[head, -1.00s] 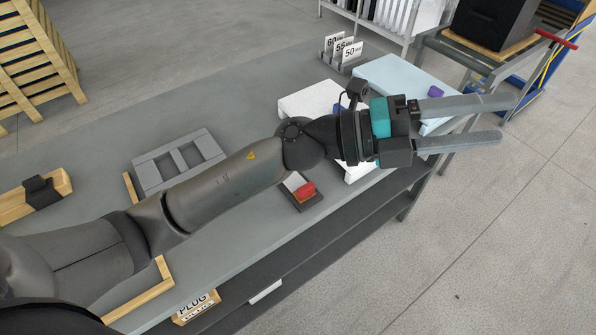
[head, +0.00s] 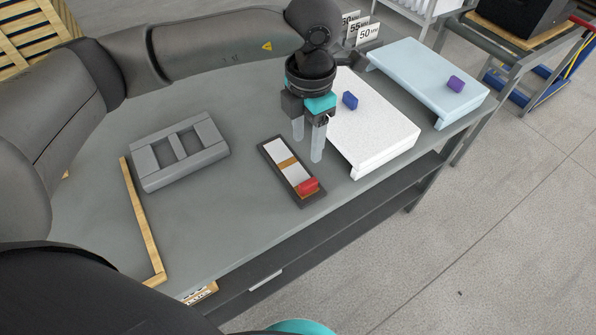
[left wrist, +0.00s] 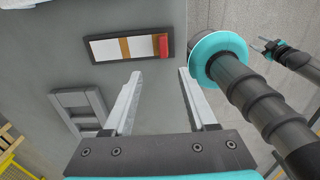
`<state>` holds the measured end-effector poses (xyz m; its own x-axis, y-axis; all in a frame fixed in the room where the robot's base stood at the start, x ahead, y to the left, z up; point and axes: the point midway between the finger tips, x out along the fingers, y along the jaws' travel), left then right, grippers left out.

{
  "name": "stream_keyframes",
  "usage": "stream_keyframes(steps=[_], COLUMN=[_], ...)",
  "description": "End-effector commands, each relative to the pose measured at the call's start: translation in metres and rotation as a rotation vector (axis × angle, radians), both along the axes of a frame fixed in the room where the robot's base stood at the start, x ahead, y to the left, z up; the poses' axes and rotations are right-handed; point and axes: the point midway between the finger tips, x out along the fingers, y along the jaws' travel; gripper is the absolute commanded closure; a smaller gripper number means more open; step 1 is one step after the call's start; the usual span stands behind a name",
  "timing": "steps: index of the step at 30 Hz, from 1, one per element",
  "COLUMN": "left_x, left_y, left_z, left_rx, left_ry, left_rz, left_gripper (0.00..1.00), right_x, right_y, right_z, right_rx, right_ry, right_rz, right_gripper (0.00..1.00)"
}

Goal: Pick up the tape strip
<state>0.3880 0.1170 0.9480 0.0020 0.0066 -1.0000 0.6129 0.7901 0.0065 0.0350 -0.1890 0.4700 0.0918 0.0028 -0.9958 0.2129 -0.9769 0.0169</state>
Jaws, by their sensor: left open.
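A dark shallow tray (head: 303,193) lies on the grey table, holding white pieces, a narrow tan strip (head: 288,162) across them and a red block (head: 308,186) at its near end. The tan strip looks like the tape strip. In the left wrist view the tray (left wrist: 91,60) is beyond the fingertips, with the tan strip (left wrist: 125,48) in its middle. My left gripper (head: 307,150) is open and empty, pointing down above the table just right of the tray. What seems to be my right gripper (left wrist: 272,46) is small at the upper right of the left wrist view; its jaws are unclear.
A grey slotted frame (head: 179,152) lies left of the tray, beside a wooden edge strip (head: 143,225). Number cards (head: 368,34) stand behind.

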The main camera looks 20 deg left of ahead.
Motion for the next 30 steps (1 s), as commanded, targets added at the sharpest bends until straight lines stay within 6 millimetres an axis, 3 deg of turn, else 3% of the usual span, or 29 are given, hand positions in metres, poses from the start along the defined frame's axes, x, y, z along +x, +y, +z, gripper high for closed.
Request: stream_keyframes(steps=[3,9,17,27,30], left_x=[-0.002,-0.001,-0.001,-0.001,-0.001], left_y=[-0.001,-0.001,-0.002,-0.006,-0.007], left_z=[-0.03,-0.065,-0.08,-0.126,-0.129], left_rx=[-0.002,-0.003,-0.005,-0.006,-0.006], left_ry=[0.007,0.004,0.003,0.004,0.002], left_rz=[-0.002,-0.002,-0.003,-0.001,-0.003], left_gripper=[0.43,0.43,0.43,0.43,0.43], right_x=[-0.001,-0.001,0.0,0.01,0.016], right_y=[0.0,0.0,0.0,-0.008,-0.015], right_z=[-0.006,-0.011,-0.013,-0.023,-0.022], right_rx=[0.001,0.001,0.001,-0.009,-0.017], right_ry=[0.001,0.001,-0.002,-0.019,-0.028], right_rz=[0.0,0.0,-0.001,-0.003,-0.004], right_gripper=[0.5,0.5,0.5,0.5,0.5])
